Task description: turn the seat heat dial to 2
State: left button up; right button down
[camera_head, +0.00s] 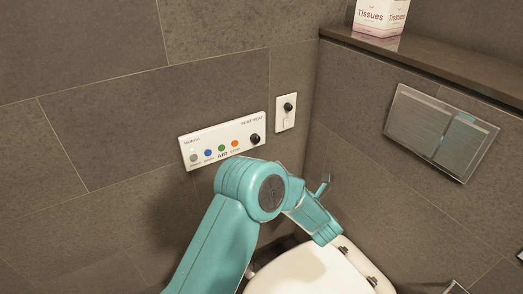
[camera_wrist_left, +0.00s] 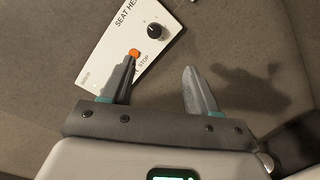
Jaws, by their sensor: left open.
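The white control panel (camera_head: 222,141) is fixed to the tiled wall, with the black seat heat dial (camera_head: 255,139) at its right end. The dial also shows in the left wrist view (camera_wrist_left: 154,31), beyond the fingertips, under the "SEAT HEAT" lettering. Its marks are too small to read, so I cannot tell its setting. My left gripper (camera_wrist_left: 160,70) is open and empty, its fingers pointing towards the panel. One finger overlaps the panel near the orange button (camera_wrist_left: 134,53) in that view. No finger is on the dial. My right gripper is not in view.
The toilet lid (camera_head: 318,272) is below. A flush plate (camera_head: 441,131) and shelf (camera_head: 437,57) with a tissue box (camera_head: 380,17) are right.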

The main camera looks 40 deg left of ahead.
aim_at(257, 141)
pick_arm(q)
jog(key=shift+n, duration=0.4)
jog(key=x, duration=0.5)
jog(key=p+x, duration=0.1)
jog(key=x, duration=0.5)
jog(key=s+r+x, duration=0.1)
jog(key=x, duration=0.4)
jog(key=shift+a+p, duration=0.4)
jog(key=shift+a, duration=0.1)
jog(key=shift+w+f, duration=0.1)
jog(key=c, duration=1)
